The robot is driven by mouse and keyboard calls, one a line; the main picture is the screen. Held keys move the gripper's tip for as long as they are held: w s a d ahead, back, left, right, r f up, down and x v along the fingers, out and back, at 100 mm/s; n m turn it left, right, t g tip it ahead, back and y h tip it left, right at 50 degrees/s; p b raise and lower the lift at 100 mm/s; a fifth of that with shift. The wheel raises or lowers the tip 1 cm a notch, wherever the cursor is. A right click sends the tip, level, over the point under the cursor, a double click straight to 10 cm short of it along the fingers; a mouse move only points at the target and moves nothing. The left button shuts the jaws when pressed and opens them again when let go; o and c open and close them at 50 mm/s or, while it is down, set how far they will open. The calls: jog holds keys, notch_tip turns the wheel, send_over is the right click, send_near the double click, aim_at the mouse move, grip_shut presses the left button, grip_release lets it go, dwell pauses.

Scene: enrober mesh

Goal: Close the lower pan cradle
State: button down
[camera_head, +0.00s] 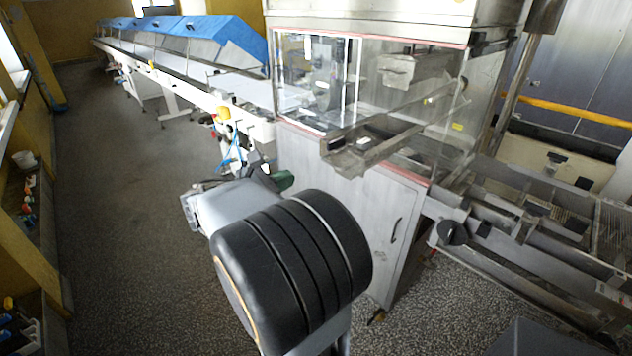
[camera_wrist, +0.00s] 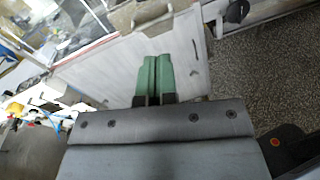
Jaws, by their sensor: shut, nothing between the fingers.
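My gripper shows in the wrist view (camera_wrist: 155,75) with its two green fingers side by side, shut and empty. In the head view its green tip (camera_head: 285,180) is partly hidden behind my arm. It is in front of the light grey cabinet of the enrober, apart from any cradle. A metal channel-shaped piece (camera_head: 365,150), perhaps the lower pan cradle, juts out from the machine's clear-walled housing, above and right of my gripper. Its end also seems to show at the top of the wrist view (camera_wrist: 140,14). I cannot tell for certain which part is the lower cradle.
The cabinet (camera_head: 340,185) has a dark door handle (camera_head: 395,230). A metal conveyor frame with a black knob (camera_head: 452,233) stands at right. A long line with blue covers (camera_head: 225,35) runs back at left. The speckled floor (camera_head: 120,230) is clear at left.

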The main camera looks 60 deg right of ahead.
jog(key=n, duration=0.1)
jog(key=n+t+y+p, duration=0.1)
jog(key=n+t, duration=0.1)
send_near(329, 164)
jog(key=x, duration=0.7)
jog(key=shift+d+f, duration=0.15)
jog(key=shift+d, duration=0.1)
jog(key=shift+d, duration=0.1)
